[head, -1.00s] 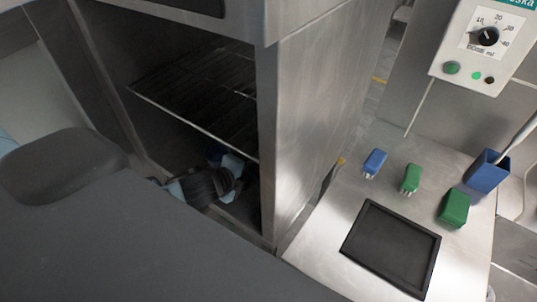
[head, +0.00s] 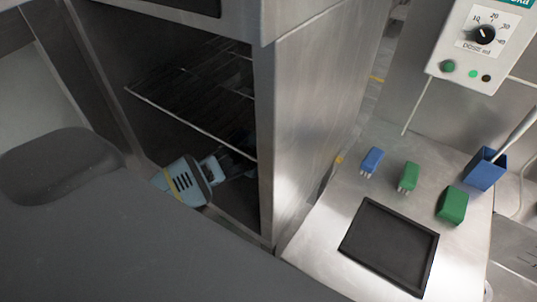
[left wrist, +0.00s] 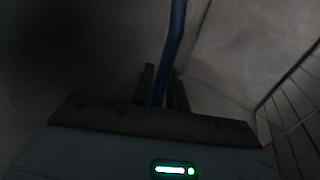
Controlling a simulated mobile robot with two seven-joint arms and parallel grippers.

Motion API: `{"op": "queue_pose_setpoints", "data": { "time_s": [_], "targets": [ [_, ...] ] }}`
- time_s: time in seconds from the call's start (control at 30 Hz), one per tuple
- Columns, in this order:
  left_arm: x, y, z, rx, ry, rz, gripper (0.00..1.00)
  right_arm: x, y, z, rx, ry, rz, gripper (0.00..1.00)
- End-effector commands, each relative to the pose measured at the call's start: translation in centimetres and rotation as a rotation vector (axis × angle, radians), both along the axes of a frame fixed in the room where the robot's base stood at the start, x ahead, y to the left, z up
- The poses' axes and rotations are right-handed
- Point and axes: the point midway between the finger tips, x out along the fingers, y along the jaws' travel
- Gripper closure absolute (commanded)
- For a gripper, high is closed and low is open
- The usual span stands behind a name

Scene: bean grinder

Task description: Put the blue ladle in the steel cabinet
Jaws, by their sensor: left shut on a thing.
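The steel cabinet (head: 312,120) stands open at the front, with a wire shelf (head: 195,125) across its dark inside. My left gripper is inside the lower part, below the shelf; in the head view its fingers are lost in shadow. In the left wrist view my left gripper (left wrist: 164,92) is shut on the blue ladle (left wrist: 176,40), whose dark blue handle runs up between the fingers. The ladle's bowl is out of sight, and I cannot tell whether it touches the cabinet floor. My right gripper is not in view.
The shelf edge is close above my left wrist, and the cabinet's side wall is to its right. A steel counter (head: 318,228) on the right holds a black tray (head: 390,247), blue and green brushes (head: 408,177), and a blue holder (head: 485,170). A dial box (head: 482,45) hangs above.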

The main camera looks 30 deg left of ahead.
Motion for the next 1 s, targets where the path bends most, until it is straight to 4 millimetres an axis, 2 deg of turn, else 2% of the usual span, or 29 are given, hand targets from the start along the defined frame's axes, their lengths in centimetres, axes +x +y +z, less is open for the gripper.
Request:
{"op": "queue_pose_setpoints", "data": {
  "time_s": [0.1, 0.5, 0.53, 0.57, 0.93, 1.0],
  "targets": [
    [0.0, 0.0, -1.5, 0.0, 0.002, 0.001, 1.0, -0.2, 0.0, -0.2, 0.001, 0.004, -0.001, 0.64],
    [0.0, 0.0, -1.9, 0.001, 0.0, -0.001, 1.0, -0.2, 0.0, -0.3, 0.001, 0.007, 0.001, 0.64],
    [0.0, 0.0, -1.9, 0.0, 0.0, 0.0, 0.82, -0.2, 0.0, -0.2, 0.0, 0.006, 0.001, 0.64],
    [0.0, 0.0, -1.9, 0.0, 0.0, 0.0, 0.78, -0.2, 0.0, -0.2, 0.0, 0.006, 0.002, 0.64],
    [0.0, 0.0, -1.4, 0.0, -0.002, 0.0, 0.76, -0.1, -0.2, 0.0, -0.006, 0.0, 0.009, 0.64],
    [-0.6, 0.1, -1.1, 0.001, -0.001, 0.0, 0.76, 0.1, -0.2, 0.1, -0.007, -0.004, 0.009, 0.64]
  ]
}}
